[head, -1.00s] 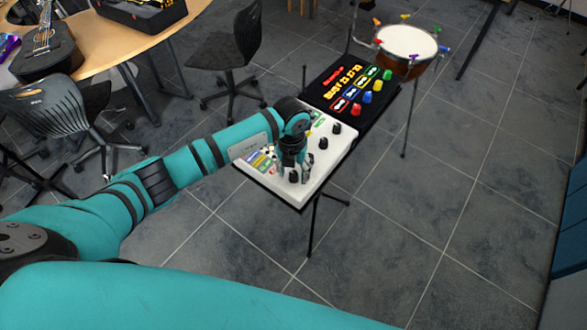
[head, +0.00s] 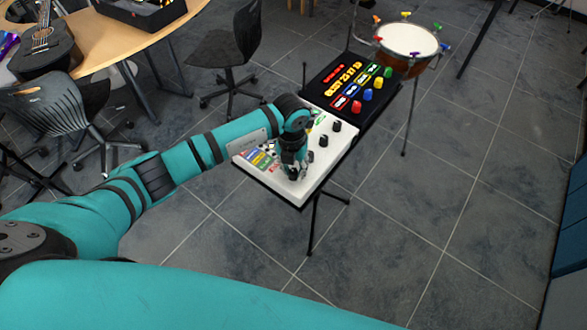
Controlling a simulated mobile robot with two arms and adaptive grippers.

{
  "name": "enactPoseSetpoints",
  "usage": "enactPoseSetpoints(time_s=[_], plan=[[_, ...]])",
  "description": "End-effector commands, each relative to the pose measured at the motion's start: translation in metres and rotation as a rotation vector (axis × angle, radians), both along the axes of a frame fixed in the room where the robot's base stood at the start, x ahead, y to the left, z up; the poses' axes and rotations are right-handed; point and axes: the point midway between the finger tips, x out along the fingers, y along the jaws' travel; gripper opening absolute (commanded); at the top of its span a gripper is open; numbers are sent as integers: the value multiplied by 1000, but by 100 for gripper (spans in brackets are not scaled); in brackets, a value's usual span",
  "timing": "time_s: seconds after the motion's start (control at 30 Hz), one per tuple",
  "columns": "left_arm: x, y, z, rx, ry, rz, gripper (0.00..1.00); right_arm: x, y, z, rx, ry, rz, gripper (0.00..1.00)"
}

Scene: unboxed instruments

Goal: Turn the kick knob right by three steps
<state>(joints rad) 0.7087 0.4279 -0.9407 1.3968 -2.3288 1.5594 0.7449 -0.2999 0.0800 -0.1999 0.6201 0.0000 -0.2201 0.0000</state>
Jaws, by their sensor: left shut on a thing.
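A white panel (head: 312,187) on a stand carries a column of black knobs along its right side and coloured labels at its left. My left gripper (head: 293,173) points down over the front end of the panel, shut on the frontmost black knob (head: 293,177). Fingers and wrist hide most of that knob, and its label cannot be read. Other black knobs, such as the one at the far end (head: 336,126), stand free behind. My right gripper is not in view.
A black panel (head: 335,106) with red, yellow, blue and green knobs adjoins the white one at the back. A drum (head: 407,40) with coloured lugs stands behind it. Chairs (head: 231,50) and a wooden table (head: 118,38) are at the left. The floor at right is clear.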

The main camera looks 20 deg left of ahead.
Motion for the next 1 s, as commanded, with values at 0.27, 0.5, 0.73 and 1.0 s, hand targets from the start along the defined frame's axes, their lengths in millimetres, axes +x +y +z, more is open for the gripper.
enactPoseSetpoints(time_s=[0.27, 0.5, 0.73, 1.0], plan=[[2, 0, -4, 1, -5, -197, 0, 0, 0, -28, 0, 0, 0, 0], [2, 0, -5, 3, -5, -424, 0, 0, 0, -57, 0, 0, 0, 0], [2, 0, -5, 2, -5, -643, 0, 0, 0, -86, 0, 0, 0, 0], [2, -1, -5, 2, -5, -900, 0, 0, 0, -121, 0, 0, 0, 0]])
